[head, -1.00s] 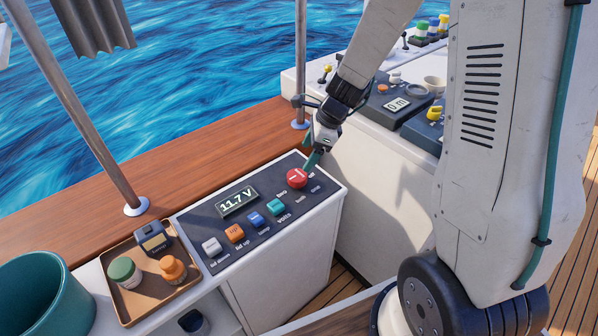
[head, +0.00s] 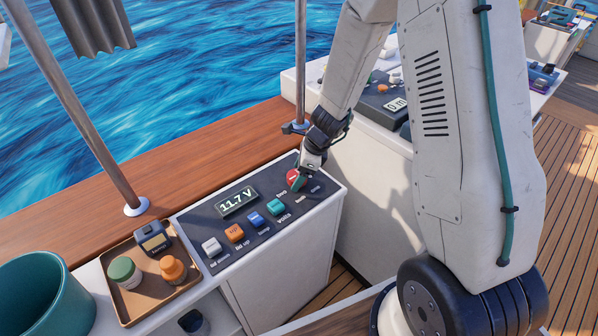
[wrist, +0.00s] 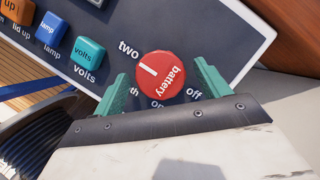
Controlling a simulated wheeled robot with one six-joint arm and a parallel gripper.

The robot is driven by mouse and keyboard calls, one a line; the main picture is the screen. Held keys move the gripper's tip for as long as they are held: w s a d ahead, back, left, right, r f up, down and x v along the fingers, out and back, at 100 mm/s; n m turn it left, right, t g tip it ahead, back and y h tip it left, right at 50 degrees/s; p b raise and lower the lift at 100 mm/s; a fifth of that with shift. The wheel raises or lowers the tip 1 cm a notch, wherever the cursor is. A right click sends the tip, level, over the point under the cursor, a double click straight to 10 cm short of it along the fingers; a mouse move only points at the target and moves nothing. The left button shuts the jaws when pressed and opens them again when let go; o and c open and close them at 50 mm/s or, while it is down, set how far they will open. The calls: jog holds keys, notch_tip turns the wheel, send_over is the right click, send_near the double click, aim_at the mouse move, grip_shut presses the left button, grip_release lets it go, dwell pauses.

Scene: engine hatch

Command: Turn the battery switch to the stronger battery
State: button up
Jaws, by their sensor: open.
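The battery switch is a round red knob (wrist: 160,78) marked "battery" on the dark panel (head: 230,222). Its white line points up-left in the wrist view, towards "two". "Off" is to its right; the lower labels are partly covered by my gripper. In the head view the knob (head: 292,176) is partly hidden. My gripper (wrist: 162,76) is open, with one green finger on each side of the knob; I cannot tell whether they touch it. The display (head: 237,201) reads 11.7 V. The teal "volts" button (head: 275,207) is left of the knob.
Blue (head: 256,219), orange (head: 234,233) and white (head: 212,247) buttons line the panel. A brown tray (head: 135,309) with two jars and a small dark device is at left, beside a teal pot (head: 40,290). A metal post (head: 301,60) stands behind my gripper.

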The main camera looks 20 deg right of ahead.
jog(key=c, duration=1)
